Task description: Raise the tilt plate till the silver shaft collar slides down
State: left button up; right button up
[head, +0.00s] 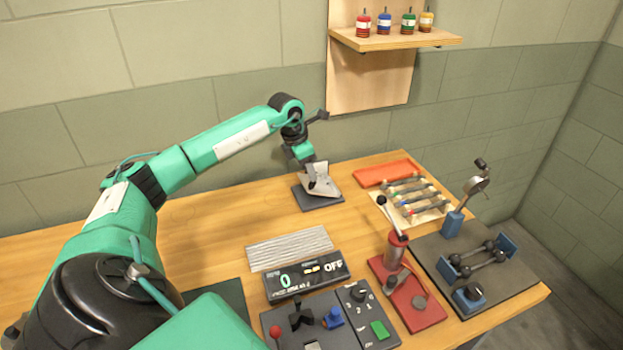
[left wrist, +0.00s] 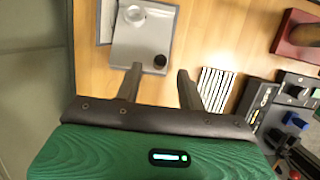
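The tilt plate (head: 322,186) is a light grey plate over a dark flat base (head: 318,202) at the back of the bench. In the left wrist view the plate (left wrist: 128,50) carries a silver ring, which looks like the shaft collar (left wrist: 135,14), near its far part, and a black knob (left wrist: 160,61) near its near edge. My left gripper (head: 308,164) points down just behind the plate in the head view. In the left wrist view its two fingers (left wrist: 160,84) are apart with nothing between them, close to the knob end. The exact plate angle is unclear. My right gripper is not in view.
A ribbed silver pad (head: 290,249), a display reading OFF (head: 308,275) and a control panel (head: 330,320) lie nearer. A red lever stand (head: 405,300), tool tray (head: 412,200) and blue-black fixture (head: 480,265) are at right. A bottle shelf (head: 395,40) hangs above.

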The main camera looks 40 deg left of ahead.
pick_arm(q)
jog(key=b+v, duration=0.1)
jog(key=v, duration=0.8)
jog(key=shift+r, duration=0.25)
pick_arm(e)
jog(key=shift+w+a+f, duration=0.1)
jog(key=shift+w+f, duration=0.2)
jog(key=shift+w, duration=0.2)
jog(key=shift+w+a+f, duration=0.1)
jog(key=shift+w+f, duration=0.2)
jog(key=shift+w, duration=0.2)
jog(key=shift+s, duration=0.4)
pick_arm(q)
jog(key=shift+s, duration=0.1)
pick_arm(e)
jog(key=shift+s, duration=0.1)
